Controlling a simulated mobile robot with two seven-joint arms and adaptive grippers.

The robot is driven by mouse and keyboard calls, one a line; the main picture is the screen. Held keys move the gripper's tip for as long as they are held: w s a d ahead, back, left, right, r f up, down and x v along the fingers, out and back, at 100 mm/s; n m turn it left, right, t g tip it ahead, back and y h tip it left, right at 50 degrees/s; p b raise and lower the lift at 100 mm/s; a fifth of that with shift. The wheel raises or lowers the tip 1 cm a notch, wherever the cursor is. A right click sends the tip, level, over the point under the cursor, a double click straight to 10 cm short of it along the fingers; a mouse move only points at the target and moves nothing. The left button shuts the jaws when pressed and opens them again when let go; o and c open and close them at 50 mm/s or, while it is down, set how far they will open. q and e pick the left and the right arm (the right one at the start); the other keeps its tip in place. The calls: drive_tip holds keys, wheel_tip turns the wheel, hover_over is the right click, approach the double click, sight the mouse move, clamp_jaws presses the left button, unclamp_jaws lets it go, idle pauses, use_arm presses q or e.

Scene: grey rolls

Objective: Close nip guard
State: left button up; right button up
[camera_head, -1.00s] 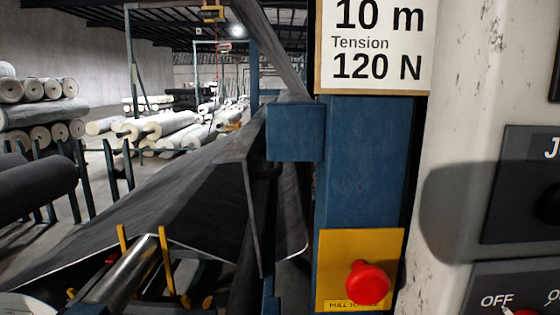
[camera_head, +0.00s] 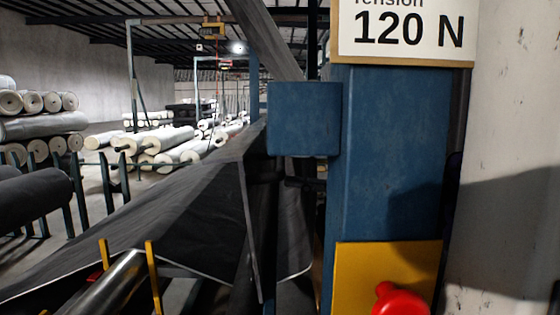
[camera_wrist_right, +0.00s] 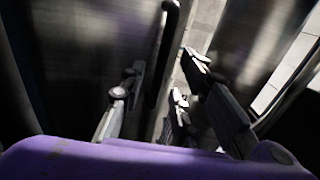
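In the right wrist view, my right gripper (camera_wrist_right: 163,80) has its two dark fingers apart. A dark upright bar (camera_wrist_right: 164,55) with a rounded top end shows beyond and between the fingertips; I cannot tell whether they touch it. Broad dull-metal surfaces (camera_wrist_right: 88,50) lie behind it. I cannot tell for sure which part is the nip guard. In the head view, a shiny metal roller (camera_head: 108,285) lies at the lower left between two yellow uprights (camera_head: 153,278). Neither gripper shows clearly in the head view, and my left gripper is out of sight.
A blue machine post (camera_head: 390,160) carries a "120 N" sign (camera_head: 405,32) and a yellow plate (camera_head: 360,275) with a red button (camera_head: 400,300). A blue box (camera_head: 304,118) juts left from the post. Dark sheet (camera_head: 190,205) slopes leftward.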

sight(280, 159)
drive_tip(key=shift+a+r, duration=0.2)
drive_tip(key=shift+a, duration=1.65)
clamp_jaws()
